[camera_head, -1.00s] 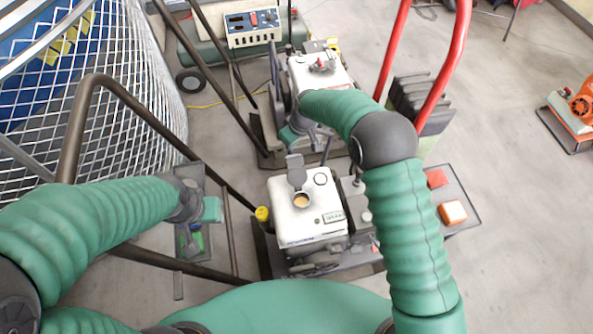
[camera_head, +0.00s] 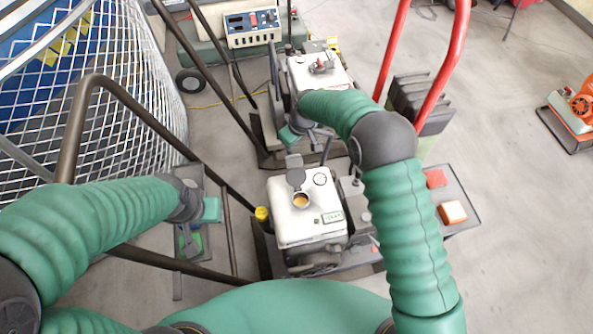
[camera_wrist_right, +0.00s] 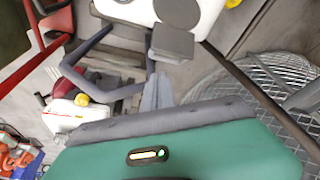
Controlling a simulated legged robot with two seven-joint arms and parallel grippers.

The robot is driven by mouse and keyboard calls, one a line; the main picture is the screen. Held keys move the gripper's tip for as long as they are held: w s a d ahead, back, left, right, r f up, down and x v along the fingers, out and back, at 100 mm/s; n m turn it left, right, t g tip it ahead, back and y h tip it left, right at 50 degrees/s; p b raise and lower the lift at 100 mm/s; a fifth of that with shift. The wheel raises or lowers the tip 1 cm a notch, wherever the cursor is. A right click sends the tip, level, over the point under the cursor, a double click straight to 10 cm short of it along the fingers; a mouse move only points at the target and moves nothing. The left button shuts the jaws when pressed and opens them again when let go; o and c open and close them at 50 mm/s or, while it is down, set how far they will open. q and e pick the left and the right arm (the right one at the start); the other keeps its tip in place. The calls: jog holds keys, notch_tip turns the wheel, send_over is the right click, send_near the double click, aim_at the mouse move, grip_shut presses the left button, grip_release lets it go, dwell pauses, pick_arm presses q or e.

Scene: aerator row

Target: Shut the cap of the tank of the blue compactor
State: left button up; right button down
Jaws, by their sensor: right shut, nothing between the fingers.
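The near compactor has a white tank (camera_head: 310,225) with a tan filler opening (camera_head: 301,201) on top. Its dark grey cap (camera_head: 296,177) stands open behind the opening, with a square tab at its far end. In the right wrist view the cap's round part (camera_wrist_right: 178,12) and square tab (camera_wrist_right: 172,43) show at the top. I cannot tell the compactor's body colour for sure. My right gripper (camera_wrist_right: 156,92) is shut and empty, a little apart from the tab; in the head view it is mostly hidden by its own arm. My left gripper (camera_head: 211,209) is left of the tank; its fingers are unclear.
A second machine with a white tank (camera_head: 318,72) and red-topped cap stands behind. A brown handle frame (camera_head: 140,115) and a wire mesh cage (camera_head: 130,90) are on the left. A red handle (camera_head: 445,70) rises on the right.

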aim_at(294, 167)
jog(key=shift+f, duration=0.1)
dwell(0.3)
jog(key=shift+s+d+f+p, duration=0.15)
jog(key=shift+s+f, duration=0.45)
jog(key=shift+s, duration=0.2)
jog(key=shift+s+d+f+p, duration=0.15)
jog(key=shift+s+f, duration=0.45)
jog(key=shift+s, duration=0.15)
jog(key=shift+s+d+r+p, duration=0.15)
jog(key=shift+s+r+p, duration=0.15)
jog(key=shift+s+p, duration=0.25)
jog(key=shift+s+d+r+p, duration=0.1)
jog(key=shift+s+r+p, duration=0.2)
jog(key=shift+s, duration=0.4)
jog(key=shift+s+d+r+p, duration=0.15)
jog(key=shift+s+r+p, duration=0.1)
jog(key=shift+s+p, duration=0.35)
jog(key=s+d+p, duration=0.2)
jog(key=s+p, duration=0.1)
jog(key=s, duration=0.8)
jog(key=shift+s, duration=0.2)
jog(key=shift+d, duration=0.1)
